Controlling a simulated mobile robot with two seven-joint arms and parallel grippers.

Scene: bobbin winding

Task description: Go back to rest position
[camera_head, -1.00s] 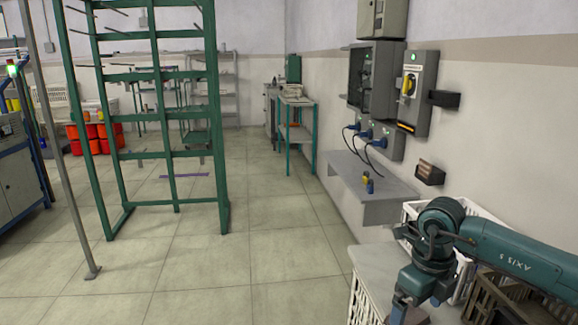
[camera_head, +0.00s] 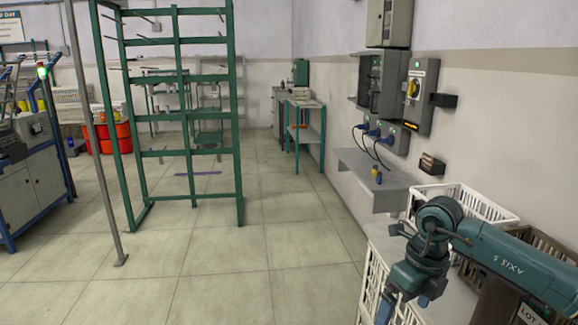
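My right arm, teal with "AXIS 5" lettering, reaches in from the right edge at the lower right. It bends down at its wrist to my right gripper (camera_head: 405,303), in front of the white crates and pale tabletop. Blue parts show at its lower end, but I cannot make out whether the fingers are apart or hold anything. My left arm and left gripper are out of view.
White crates (camera_head: 468,206) and a brown crate (camera_head: 520,240) stand behind my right arm. A grey wall shelf (camera_head: 375,183) juts out below the electrical boxes (camera_head: 385,85). A green rack (camera_head: 187,150) and a grey post (camera_head: 92,140) stand left. The middle floor is clear.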

